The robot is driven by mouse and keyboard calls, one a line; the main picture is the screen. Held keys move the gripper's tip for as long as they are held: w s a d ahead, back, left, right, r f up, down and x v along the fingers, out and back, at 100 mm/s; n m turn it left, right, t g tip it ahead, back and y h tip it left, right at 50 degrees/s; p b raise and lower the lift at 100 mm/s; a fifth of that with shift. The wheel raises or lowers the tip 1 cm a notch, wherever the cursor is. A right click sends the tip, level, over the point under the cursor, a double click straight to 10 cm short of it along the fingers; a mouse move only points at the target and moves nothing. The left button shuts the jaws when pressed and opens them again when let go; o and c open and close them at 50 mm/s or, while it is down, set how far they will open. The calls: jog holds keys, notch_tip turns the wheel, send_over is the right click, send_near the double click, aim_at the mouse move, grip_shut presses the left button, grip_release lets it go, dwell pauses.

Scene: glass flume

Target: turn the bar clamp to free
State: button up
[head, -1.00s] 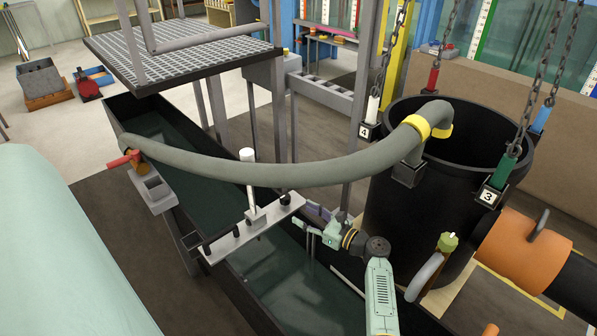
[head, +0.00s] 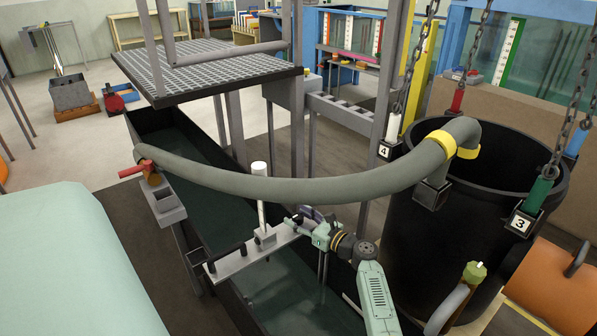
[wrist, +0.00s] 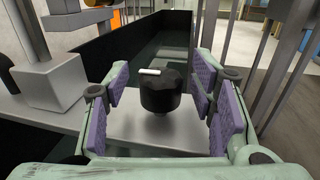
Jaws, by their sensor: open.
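The bar clamp shows as a black knob (wrist: 160,92) with a white mark on its top, in the middle of the wrist view. The mark lies roughly crosswise in that picture. The knob stands upright on the grey bar (head: 228,268) that spans the flume. My gripper (wrist: 159,106) is open, with its purple-padded fingers on either side of the knob; I see gaps on both sides. In the head view my gripper (head: 307,218) is at the bar's right end, and its fingers partly hide the knob (head: 298,219).
A white post on a grey block (head: 265,236) stands on the bar beside the knob. A thick grey hose (head: 290,188) arches over the flume (head: 172,130) behind my gripper. A black tank (head: 405,235) stands to the right. Chains hang above it.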

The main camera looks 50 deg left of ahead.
jog(key=shift+a, duration=0.15)
jog(key=shift+c, duration=0.2)
jog(key=c, duration=1.1)
